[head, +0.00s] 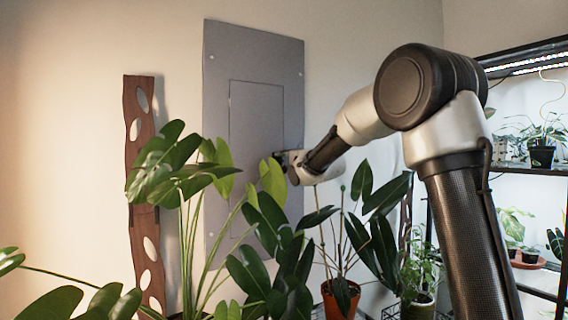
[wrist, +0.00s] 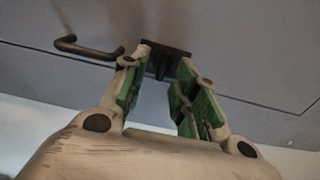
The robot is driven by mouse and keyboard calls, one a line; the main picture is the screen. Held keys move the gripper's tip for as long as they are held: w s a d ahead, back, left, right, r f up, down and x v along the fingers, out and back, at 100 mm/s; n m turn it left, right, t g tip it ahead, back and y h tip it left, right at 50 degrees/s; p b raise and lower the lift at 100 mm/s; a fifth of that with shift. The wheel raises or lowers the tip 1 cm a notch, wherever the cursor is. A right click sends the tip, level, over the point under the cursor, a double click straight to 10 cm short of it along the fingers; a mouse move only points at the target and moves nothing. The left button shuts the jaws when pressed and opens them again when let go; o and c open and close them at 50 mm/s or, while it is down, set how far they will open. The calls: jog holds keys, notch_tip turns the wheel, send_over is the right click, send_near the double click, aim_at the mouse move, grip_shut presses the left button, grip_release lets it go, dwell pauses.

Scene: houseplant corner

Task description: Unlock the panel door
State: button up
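The grey panel (head: 216,110) is mounted on the wall, with an inner door (head: 258,125) outlined in it. The door looks closed. In the wrist view, a dark latch (wrist: 165,62) with a square plate and a projecting piece sits on the grey door surface (wrist: 225,45). A dark bar handle (wrist: 88,50) is left of it. My gripper (wrist: 166,68) is open, its green-padded fingers on either side of the latch's projecting piece; I cannot tell whether they touch it. In the head view, my gripper (head: 280,158) is at the door's right edge, partly hidden by leaves.
Large leafy plants (head: 275,240) stand in front of the panel's lower part. A brown wooden board with oval holes (head: 140,195) stands at the left. A lit plant shelf (head: 535,170) is at the right. Bare wall (head: 60,130) lies at the far left.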

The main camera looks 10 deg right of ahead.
jog(key=v, duration=1.1)
jog(key=shift+s, duration=0.35)
jog(key=shift+d, duration=0.15)
